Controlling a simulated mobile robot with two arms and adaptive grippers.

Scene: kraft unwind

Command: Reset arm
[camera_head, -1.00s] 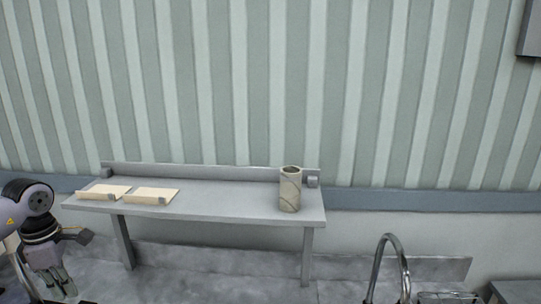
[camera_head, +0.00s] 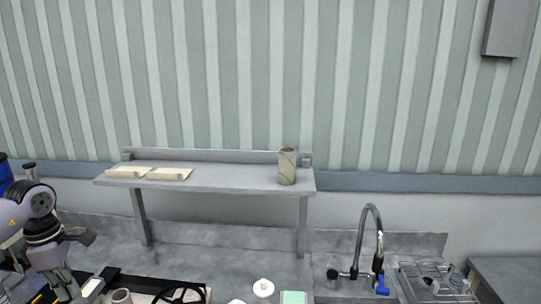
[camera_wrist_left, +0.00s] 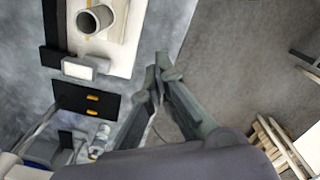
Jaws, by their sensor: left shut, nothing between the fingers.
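My left arm comes in at the left edge of the head view, with its gripper (camera_head: 66,287) pointing down at the bottom left. In the left wrist view the two fingers of this gripper (camera_wrist_left: 163,66) meet at their tips with nothing between them. The gripper hangs over the gap between a grey counter at the left and the grey floor at the right. It touches no object that I can see. My right gripper is in neither view.
A grey shelf (camera_head: 225,183) stands on the counter, holding a cylindrical canister (camera_head: 287,167) and two cream pads (camera_head: 169,174). A tap (camera_head: 376,240) rises at the right. A cup (camera_wrist_left: 95,20) stands on a pale board (camera_wrist_left: 125,55). A wooden slatted thing (camera_wrist_left: 270,138) is at the lower right.

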